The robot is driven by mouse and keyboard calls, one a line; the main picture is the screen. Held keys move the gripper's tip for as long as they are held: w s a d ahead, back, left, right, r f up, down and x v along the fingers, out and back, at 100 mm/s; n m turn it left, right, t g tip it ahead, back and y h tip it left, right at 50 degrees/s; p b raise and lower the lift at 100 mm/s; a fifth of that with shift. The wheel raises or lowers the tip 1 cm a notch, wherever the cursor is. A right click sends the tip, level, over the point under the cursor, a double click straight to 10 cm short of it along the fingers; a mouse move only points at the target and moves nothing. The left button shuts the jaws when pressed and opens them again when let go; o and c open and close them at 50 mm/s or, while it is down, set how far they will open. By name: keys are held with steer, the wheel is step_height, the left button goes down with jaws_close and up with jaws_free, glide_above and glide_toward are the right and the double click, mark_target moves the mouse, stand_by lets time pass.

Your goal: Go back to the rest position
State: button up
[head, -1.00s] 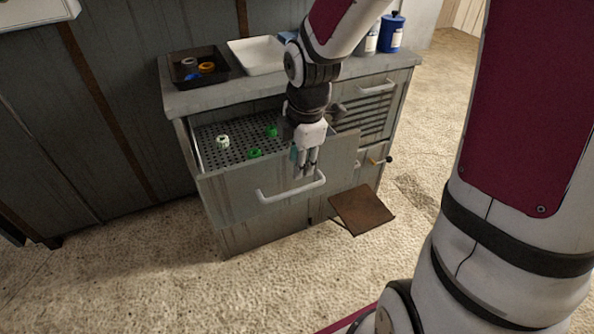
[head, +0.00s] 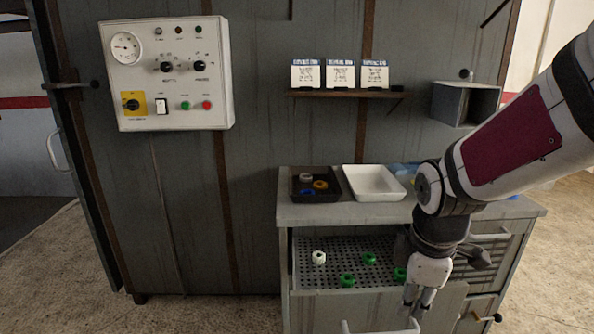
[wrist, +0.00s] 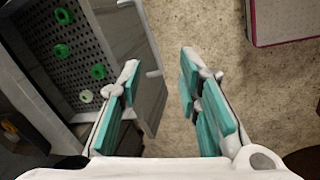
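My gripper (head: 419,303) hangs from my arm near the right end of the open drawer's handle (head: 380,328). In the wrist view its two teal-padded fingers (wrist: 160,90) stand wide apart with nothing between them. The drawer (head: 300,272) has a perforated floor. A white ring (head: 319,258) and three green rings, at the front (head: 347,280), behind (head: 369,258) and beside my gripper (head: 400,273), lie in it. I cannot tell whether a finger touches the handle.
A black tray (head: 333,188) with several coloured rings and a white tray (head: 374,183) stand on the cabinet top (head: 300,213). A control panel (head: 180,105) and a shelf (head: 345,94) with three small boxes are on the wall. The floor at left (head: 70,260) is clear.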

steer(key=s+a+r+m+t+p, duration=0.1)
steer(key=s+r+m+p, duration=0.6)
steer(key=s+r+m, duration=0.7)
steer(key=s+a+r, duration=0.1)
steer(key=s+r, duration=0.2)
steer(key=s, duration=0.3)
steer(key=shift+t+y, duration=0.4)
